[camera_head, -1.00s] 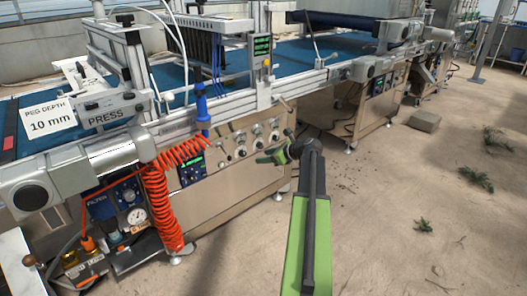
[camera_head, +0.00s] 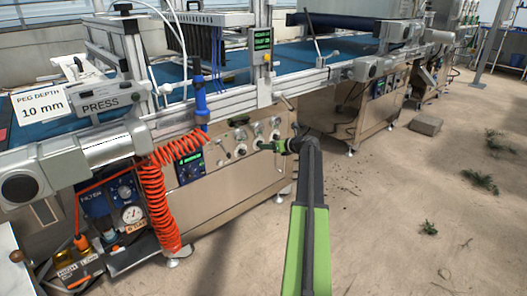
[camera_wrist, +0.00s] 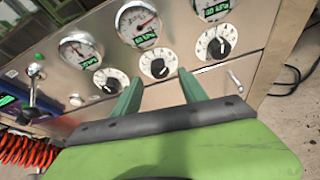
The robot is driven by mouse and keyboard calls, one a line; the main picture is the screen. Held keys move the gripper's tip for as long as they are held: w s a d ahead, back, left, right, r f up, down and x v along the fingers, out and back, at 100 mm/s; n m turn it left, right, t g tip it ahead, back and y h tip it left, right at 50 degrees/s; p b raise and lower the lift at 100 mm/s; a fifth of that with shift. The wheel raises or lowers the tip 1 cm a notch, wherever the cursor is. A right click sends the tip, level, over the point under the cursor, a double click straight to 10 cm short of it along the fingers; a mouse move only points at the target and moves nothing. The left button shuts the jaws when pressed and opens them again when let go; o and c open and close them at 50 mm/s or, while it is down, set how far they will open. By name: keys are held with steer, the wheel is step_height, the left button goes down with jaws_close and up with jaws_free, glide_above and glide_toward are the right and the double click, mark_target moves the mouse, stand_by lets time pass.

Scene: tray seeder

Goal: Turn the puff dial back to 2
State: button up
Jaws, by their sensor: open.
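A row of round white dials with black knobs is on the steel panel. The wrist view shows a left dial (camera_wrist: 111,80), a middle dial (camera_wrist: 158,64) and a right dial (camera_wrist: 215,42). Their labels are too small to read, so I cannot tell which is the puff dial. My gripper (camera_wrist: 160,77) is open and empty, its two green fingertips on either side of and just below the middle dial. I cannot tell whether they touch the panel. In the head view my gripper (camera_head: 264,146) is at the panel's right part, hiding some of the knobs.
Gauges (camera_wrist: 138,24) with green readouts sit above the dials. A small metal handle (camera_wrist: 235,82) stands right of the fingers. An orange coiled hose (camera_head: 154,205) hangs left of the panel, near a blue-handled tool (camera_head: 201,103). The floor at right is mostly clear.

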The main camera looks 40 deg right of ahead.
steer(key=shift+b+x, duration=0.45)
steer(key=shift+x, duration=1.55)
steer(key=shift+c, duration=0.2)
jaws_close()
